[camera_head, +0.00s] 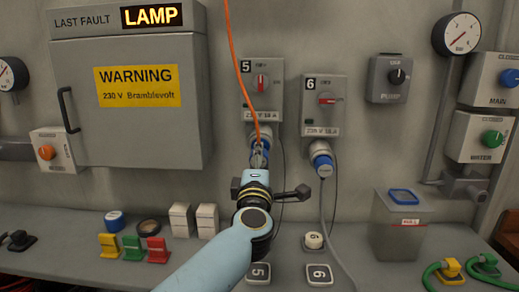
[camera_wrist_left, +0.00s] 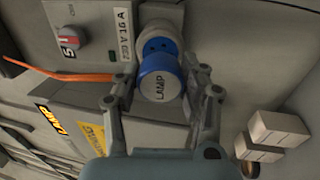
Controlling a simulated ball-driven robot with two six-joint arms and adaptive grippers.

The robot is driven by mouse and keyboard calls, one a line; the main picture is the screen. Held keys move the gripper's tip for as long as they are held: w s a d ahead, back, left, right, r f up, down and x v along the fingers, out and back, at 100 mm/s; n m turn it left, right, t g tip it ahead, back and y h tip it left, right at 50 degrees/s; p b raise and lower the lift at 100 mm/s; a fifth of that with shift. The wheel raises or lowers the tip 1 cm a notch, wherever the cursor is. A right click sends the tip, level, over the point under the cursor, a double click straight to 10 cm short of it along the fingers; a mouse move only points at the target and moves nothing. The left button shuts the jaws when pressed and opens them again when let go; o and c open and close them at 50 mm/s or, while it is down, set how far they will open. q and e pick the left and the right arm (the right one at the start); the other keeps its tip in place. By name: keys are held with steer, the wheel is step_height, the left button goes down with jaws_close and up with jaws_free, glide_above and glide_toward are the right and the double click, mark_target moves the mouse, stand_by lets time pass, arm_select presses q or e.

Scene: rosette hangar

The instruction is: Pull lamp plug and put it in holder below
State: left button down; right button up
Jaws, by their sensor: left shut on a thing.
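The blue lamp plug (camera_wrist_left: 158,84), marked LAMP, sits between the fingers of my left gripper (camera_wrist_left: 157,95) in the left wrist view. My left gripper (camera_head: 259,157) is shut on it in front of socket 5 (camera_head: 265,131) in the head view. My right gripper is not in view.
An orange cable (camera_head: 232,50) hangs down to my gripper. Socket 6 beside it holds a blue plug (camera_head: 323,163) with a grey cable. A round holder (camera_head: 314,241) stands behind plate 6 (camera_head: 319,274). A grey bin (camera_head: 397,228) stands right; colored blocks (camera_head: 133,248) stand left.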

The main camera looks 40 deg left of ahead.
arm_select(q)
steer(key=shift+v, duration=1.4)
